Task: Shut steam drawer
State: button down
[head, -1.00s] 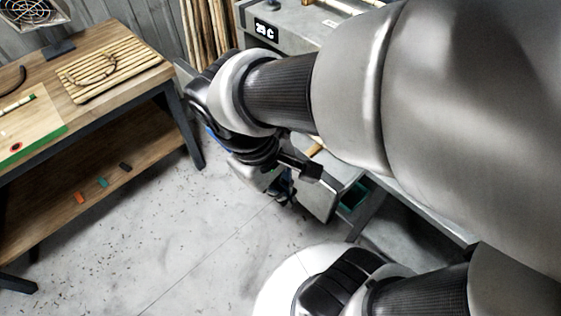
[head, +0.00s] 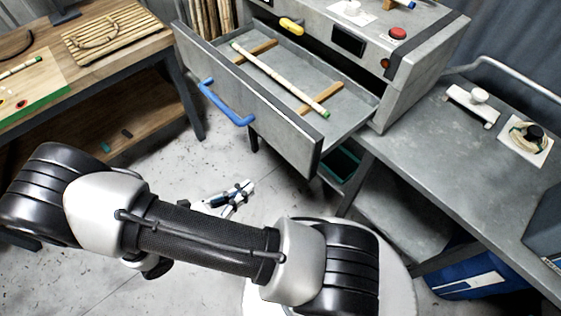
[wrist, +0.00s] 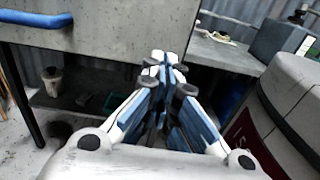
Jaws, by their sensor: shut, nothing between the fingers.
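The steam drawer (head: 255,105) stands pulled out of its grey steam box (head: 425,75). Its grey front has a blue handle (head: 226,104). A pale rattan pole (head: 280,80) with green ends lies inside across two wooden strips. My gripper (head: 248,187) is shut and empty, apart from the drawer, in front of its front panel and lower in the picture. In the wrist view, the blue and white fingers (wrist: 165,62) are together, and the drawer front (wrist: 110,30) fills the upper left with part of the blue handle (wrist: 35,18).
A wooden bench (head: 150,50) with a slatted board (head: 103,35) stands at left. A grey table (head: 470,150) with small fixtures extends right of the box. A dark green bin (head: 342,165) sits below the drawer. Bare floor (head: 200,160) lies between bench and drawer.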

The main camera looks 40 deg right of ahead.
jog(key=b, duration=0.3)
send_near(294, 154)
jog(key=d, duration=0.7)
jog(key=shift+f, duration=0.2)
jog(key=shift+w, duration=0.1)
jog(key=shift+d, duration=0.1)
